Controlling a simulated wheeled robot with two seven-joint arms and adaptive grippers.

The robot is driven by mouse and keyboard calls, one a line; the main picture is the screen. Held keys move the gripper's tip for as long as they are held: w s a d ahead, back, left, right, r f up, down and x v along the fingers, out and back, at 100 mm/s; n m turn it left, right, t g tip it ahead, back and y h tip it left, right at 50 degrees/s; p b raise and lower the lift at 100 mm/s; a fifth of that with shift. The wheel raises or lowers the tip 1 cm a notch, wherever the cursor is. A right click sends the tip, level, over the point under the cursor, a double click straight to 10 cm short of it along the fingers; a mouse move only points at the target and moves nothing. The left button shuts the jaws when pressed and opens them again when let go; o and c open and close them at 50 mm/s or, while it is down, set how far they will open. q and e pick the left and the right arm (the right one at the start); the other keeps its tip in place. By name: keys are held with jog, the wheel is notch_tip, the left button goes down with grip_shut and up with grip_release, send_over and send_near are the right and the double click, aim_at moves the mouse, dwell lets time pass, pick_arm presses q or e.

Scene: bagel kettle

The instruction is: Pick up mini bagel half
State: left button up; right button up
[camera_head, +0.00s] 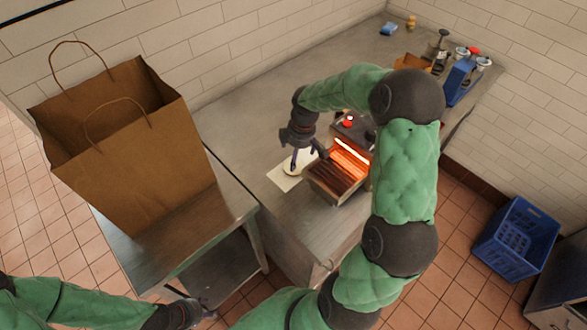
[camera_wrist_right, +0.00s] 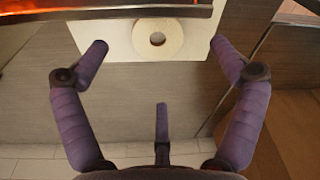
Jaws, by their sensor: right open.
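In the head view the bagel half (camera_head: 291,169) is partly covered by my right gripper (camera_head: 305,158), which is over the paper from above. In the right wrist view the purple fingers of my right gripper (camera_wrist_right: 159,46) are spread wide with nothing between them, and the bagel half shows beyond, between the fingertips. My left gripper (camera_head: 190,303) is low at the bottom left, away from the counter; its finger state is unclear.
A glowing toaster (camera_head: 335,185) stands directly right of the paper, close to my right gripper. A large brown paper bag (camera_head: 150,170) stands on a metal table at left. Small items, including a blue object (camera_head: 459,82), are at the counter's far right. A blue crate (camera_head: 515,240) is on the floor.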

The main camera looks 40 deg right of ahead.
jog(key=shift+w+a+f+b, duration=0.1)
jog(key=shift+w+f+b, duration=0.1)
jog(key=shift+f, duration=0.95)
jog(key=shift+w+d+f+b, duration=0.1)
jog(key=shift+f+b, duration=0.15)
jog(key=shift+f, duration=0.85)
jog(key=shift+w+a+f+b, duration=0.1)
jog(key=shift+w+f+b, duration=0.1)
jog(key=shift+f, duration=0.95)
jog(key=c, duration=1)
